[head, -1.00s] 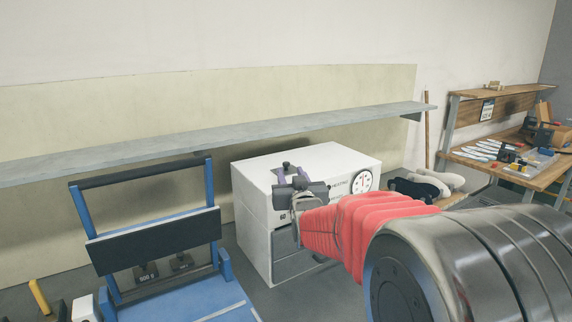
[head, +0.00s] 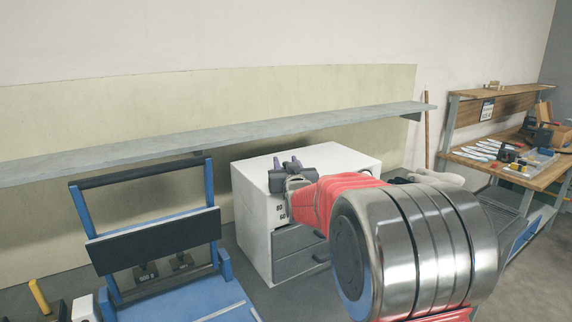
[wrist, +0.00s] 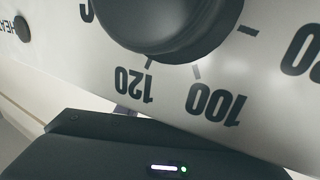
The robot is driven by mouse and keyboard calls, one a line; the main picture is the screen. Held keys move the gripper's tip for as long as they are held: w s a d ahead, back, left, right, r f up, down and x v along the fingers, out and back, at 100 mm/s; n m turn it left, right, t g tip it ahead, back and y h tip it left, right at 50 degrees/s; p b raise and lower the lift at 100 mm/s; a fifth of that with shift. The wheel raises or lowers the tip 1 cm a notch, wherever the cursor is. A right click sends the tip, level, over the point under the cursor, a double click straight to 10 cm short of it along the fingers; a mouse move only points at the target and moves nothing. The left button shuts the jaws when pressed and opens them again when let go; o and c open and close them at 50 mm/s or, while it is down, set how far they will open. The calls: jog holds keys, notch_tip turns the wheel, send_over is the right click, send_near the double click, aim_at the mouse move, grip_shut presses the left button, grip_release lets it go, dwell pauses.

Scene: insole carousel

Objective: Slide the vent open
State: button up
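The white oven cabinet (head: 350,157) stands under the shelf, with its front partly behind my arm. My gripper (head: 286,163) is at the top front edge of the cabinet, its two purple fingers apart and pointing away over the top. The vent cannot be made out now; the gripper covers the spot where a small dark piece showed on the cabinet top. I cannot tell whether the fingers touch anything. In the wrist view, the dark gripper body lies along the bottom, close to the cabinet's front panel (wrist: 270,100) with its black dial knob (wrist: 165,25); the fingertips are hidden.
A grey shelf (head: 220,140) runs along the wall above and behind the cabinet. A blue frame (head: 85,220) with a dark crossbar stands at left. Grey drawers (head: 300,262) are in the cabinet's lower front. A wooden workbench (head: 545,177) with tools stands at right.

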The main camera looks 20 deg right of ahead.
jog(key=shift+c, duration=0.5)
grip_shut()
